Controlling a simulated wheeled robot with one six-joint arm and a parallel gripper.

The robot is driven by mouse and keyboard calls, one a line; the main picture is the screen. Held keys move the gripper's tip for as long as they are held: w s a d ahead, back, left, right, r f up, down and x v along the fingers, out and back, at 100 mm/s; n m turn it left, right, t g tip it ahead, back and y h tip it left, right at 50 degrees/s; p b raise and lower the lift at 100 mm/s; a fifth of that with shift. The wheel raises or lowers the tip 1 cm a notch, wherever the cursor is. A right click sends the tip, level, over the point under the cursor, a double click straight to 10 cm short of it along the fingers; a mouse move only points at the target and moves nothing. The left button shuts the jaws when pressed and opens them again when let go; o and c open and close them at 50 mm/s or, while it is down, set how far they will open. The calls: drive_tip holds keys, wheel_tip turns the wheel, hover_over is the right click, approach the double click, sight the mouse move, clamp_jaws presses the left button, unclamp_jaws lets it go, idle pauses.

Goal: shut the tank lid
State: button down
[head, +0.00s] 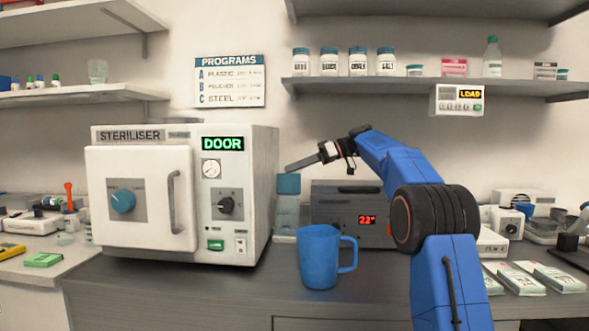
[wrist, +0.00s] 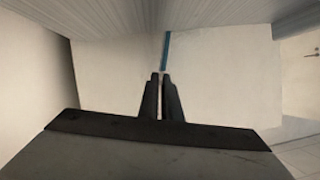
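The tank (head: 340,214) is a dark grey box on the bench, right of the steriliser, with a red number display on its front. A dark bar like a handle (head: 360,189) shows on its upper part; whether that part is a raised lid or the top of the body is hard to tell. My arm hides its right side.
A blue mug (head: 319,262) stands in front of the tank. The white steriliser (head: 262,190) stands to the left, its door shut. A shelf (head: 400,88) with jars hangs above.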

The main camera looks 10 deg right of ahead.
sight(293, 174)
idle(0.9)
drive_tip(key=shift+s+a+r+n+t, duration=0.1)
drive_tip(key=shift+s+a+n+t, duration=0.1)
drive_tip(key=shift+s+n+t, duration=0.25)
drive_tip(key=shift+s+a+r+n+t, duration=0.15)
drive_tip(key=shift+s+n+t, duration=0.1)
drive_tip(key=shift+s+n, duration=0.4)
drive_tip(key=s+a+f+n+t+h, duration=0.1)
drive_tip(key=s+f+n+t, duration=0.1)
drive_tip(key=s+n+t, duration=0.1)
drive_tip(key=shift+s+a+f+n, duration=0.3)
drive_tip(key=shift+s+n, duration=0.2)
drive_tip(key=shift+s, duration=0.7)
drive_tip(key=c, duration=2)
unclamp_jaws()
drive_tip(key=shift+s+r, duration=0.1)
drive_tip(key=shift+r, duration=0.05)
